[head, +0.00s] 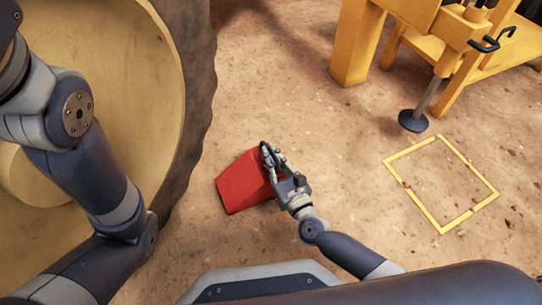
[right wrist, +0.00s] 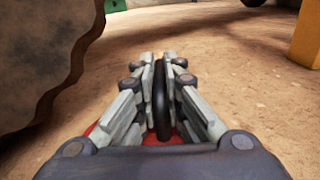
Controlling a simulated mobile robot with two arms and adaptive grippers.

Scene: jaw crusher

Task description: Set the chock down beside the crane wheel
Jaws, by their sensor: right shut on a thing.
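The red chock (head: 240,184) is just right of the big crane wheel (head: 188,75) in the head view, with a gap of bare ground between them. My right gripper (head: 270,160) is shut on the chock's dark handle, which shows between the fingers in the right wrist view (right wrist: 161,95). Bits of red show below the fingers there. Whether the chock touches the ground I cannot tell. The wheel's rough tread (right wrist: 50,60) fills the left of the right wrist view. My left arm crosses in front of the wheel; its gripper is out of the picture.
A yellow square outline (head: 441,184) is marked on the ground at the right. A round dark foot (head: 413,120) on a yellow outrigger stands behind it, near a yellow post (head: 357,45). The brown ground between the chock and the outline is clear.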

